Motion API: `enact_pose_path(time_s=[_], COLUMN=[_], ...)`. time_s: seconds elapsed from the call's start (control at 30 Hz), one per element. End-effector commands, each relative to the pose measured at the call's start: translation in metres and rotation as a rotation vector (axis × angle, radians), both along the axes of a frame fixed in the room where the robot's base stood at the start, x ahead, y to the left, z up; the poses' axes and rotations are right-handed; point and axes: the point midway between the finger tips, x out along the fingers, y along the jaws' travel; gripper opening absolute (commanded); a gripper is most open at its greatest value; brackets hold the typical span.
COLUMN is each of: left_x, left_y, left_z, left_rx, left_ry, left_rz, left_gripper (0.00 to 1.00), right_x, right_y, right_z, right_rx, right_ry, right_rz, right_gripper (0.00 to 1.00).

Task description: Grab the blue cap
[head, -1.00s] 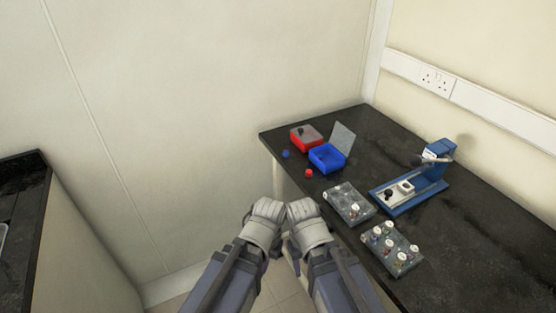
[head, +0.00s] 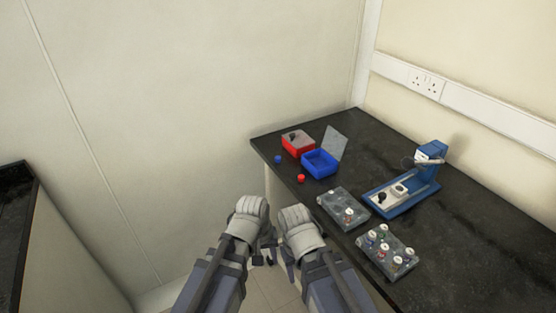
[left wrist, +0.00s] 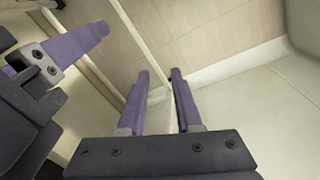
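The small blue cap (head: 278,159) lies on the black bench near its left edge, beside the red box, in the head view. My left gripper (head: 265,256) is below and nearer than the cap, off the bench edge and well apart from it. In the left wrist view its two purple fingers (left wrist: 160,75) are apart with nothing between them, over floor and wall. My right gripper (head: 289,262) is mostly hidden under its arm; one purple finger (left wrist: 80,45), seemingly its own, shows in the left wrist view.
A red cap (head: 301,179) lies near the blue open box (head: 320,165). The red box (head: 297,147) stands behind. Two grey racks (head: 384,244) with white-capped vials and a blue device (head: 425,180) stand to the right. The black bench (head: 470,230) has its edge close to my right arm.

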Motion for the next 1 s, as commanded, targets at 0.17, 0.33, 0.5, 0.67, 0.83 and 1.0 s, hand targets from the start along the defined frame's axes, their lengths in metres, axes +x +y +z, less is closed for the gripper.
enact_pose_path(time_s=[0.17,0.33,0.5,0.67,0.83,1.0], left_x=[0.080,0.155,0.215,0.247,0.258,0.261], left_y=[-0.024,-0.022,0.001,0.024,0.034,0.032], left_z=[0.024,0.064,0.105,0.130,0.139,0.137], left_rx=[-0.363,-0.741,-1.077,-1.280,-1.360,-1.364], left_ry=[0.005,0.130,0.336,0.507,0.588,0.594], left_rz=[0.598,1.157,1.595,1.826,1.910,1.914], left_gripper=[0.55,0.62,0.62,0.62,0.62,0.62], right_x=[0.000,0.000,0.000,0.000,0.000,0.000], right_y=[0.000,0.000,0.000,0.000,0.000,0.000], right_z=[0.002,0.004,0.005,0.005,0.005,0.003], right_rx=[0.000,0.000,0.000,0.000,0.000,0.000], right_ry=[0.000,0.000,0.000,0.000,0.000,0.000], right_rz=[0.000,0.000,0.000,0.000,0.000,0.000], right_gripper=[0.50,0.50,0.50,0.50,0.50,0.50])
